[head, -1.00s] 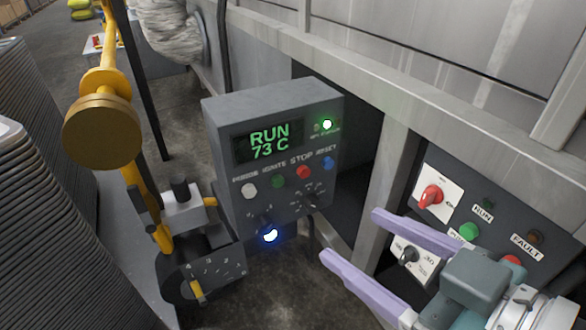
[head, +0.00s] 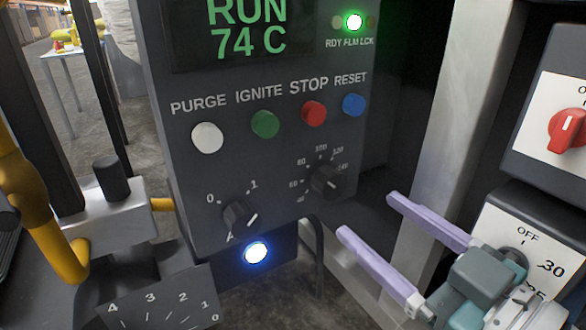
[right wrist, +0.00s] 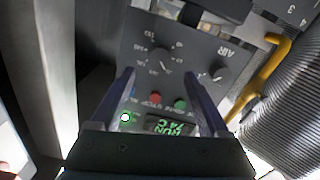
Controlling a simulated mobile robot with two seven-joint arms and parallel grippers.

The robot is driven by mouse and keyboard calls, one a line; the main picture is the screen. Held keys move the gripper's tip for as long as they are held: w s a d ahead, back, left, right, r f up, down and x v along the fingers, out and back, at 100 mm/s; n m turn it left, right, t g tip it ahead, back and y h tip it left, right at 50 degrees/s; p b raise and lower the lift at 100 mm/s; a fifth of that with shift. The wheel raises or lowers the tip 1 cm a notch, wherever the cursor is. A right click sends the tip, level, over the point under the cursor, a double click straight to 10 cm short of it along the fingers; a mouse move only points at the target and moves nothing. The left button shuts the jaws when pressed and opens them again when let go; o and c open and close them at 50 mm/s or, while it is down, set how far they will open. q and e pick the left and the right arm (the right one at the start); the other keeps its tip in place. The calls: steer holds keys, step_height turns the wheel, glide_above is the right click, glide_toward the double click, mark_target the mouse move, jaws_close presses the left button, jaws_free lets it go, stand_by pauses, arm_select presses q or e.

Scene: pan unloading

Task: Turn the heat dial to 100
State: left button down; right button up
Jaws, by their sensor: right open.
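The heat dial (head: 325,182) is a small black knob on the lower right of the dark grey control box (head: 180,190). Its printed scale runs up to 140, with 100 near the top; I cannot read its pointer surely. My right gripper (head: 366,214) is open and empty, its two lilac fingers pointing toward the box, just right of and below the dial in the head view. The fingers are apart from the dial. In the right wrist view the dial (right wrist: 161,58) shows upside down beyond the open fingers (right wrist: 160,75). My left gripper is out of view.
The display (head: 245,28) reads RUN 74 C. White, green, red and blue buttons sit above the dial. A 0–1 selector knob (head: 237,215) is left of it. A blue-white lamp (head: 256,252) glows below. A second panel with a red switch (head: 567,130) stands right.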

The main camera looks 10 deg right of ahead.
mark_target(335, 187)
steer(key=b+x, duration=0.1)
steer(key=x, duration=0.2)
steer(key=shift+w+a+f+b, duration=0.1)
steer(key=shift+a+f+b, duration=0.1)
steer(key=shift+b, duration=0.1)
steer(key=x, duration=0.2)
steer(key=b+x, duration=0.1)
steer(key=shift+w+d+r, duration=0.1)
steer(key=shift+w+r, duration=0.1)
steer(key=shift+w, duration=0.25)
steer(key=shift+s, duration=0.1)
steer(key=c, duration=0.3)
jaws_close()
